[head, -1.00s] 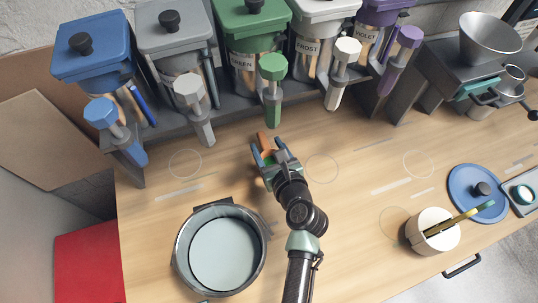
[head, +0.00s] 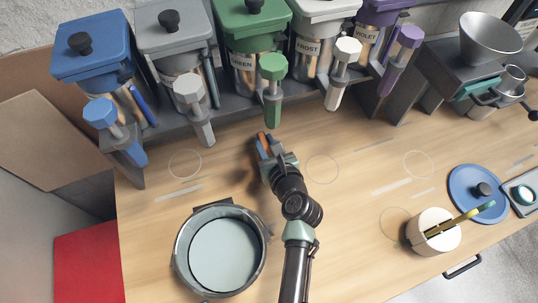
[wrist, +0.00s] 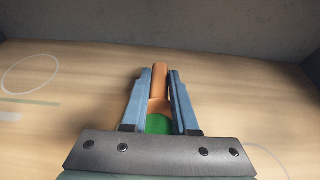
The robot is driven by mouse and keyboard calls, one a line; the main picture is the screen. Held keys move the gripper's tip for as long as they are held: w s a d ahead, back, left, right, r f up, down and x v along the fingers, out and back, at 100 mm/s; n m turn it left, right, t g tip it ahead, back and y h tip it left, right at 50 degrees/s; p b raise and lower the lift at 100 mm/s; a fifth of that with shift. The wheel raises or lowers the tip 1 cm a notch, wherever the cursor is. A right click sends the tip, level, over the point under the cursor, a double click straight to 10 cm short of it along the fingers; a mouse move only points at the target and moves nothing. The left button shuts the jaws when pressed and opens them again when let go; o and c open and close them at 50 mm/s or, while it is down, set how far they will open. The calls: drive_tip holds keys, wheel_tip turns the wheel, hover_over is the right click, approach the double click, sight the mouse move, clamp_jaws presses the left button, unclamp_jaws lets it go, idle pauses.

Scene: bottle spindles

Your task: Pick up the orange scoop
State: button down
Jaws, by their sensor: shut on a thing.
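The orange scoop (wrist: 160,85) lies between the two blue fingers of my gripper (wrist: 160,88) in the wrist view. Its orange handle points away from the palm, and a green part shows near the palm. In the head view a small orange piece of the scoop (head: 262,140) shows between the fingers of my gripper (head: 264,146). The fingers are shut on it over the wooden counter, in front of the green dispenser. Most of the scoop is hidden by the gripper. I cannot tell whether it touches the counter.
A row of dispensers, including the green one (head: 253,60), stands on a grey rack behind the gripper. A round pot (head: 178,262) stands at front left. A white holder (head: 432,240) and a blue lid (head: 465,203) are at right. The counter's middle is mostly clear.

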sight(267, 147)
drive_tip(key=shift+r, duration=0.15)
drive_tip(key=shift+s+r, duration=0.15)
drive_tip(key=shift+r, duration=0.05)
drive_tip(key=r, duration=0.2)
drive_tip(key=r+p, duration=0.1)
drive_tip(key=r, duration=0.3)
drive_tip(key=shift+s+d+r, duration=0.15)
drive_tip(key=shift+s+r, duration=0.1)
drive_tip(key=shift+r, duration=0.05)
drive_tip(key=s+d+b, duration=0.1)
drive_tip(key=s+d, duration=0.2)
drive_tip(key=s, duration=0.6)
drive_tip(key=s+d+b, duration=0.1)
drive_tip(key=s+d, duration=0.2)
drive_tip(key=s, duration=0.6)
drive_tip(key=shift+s+f, duration=0.15)
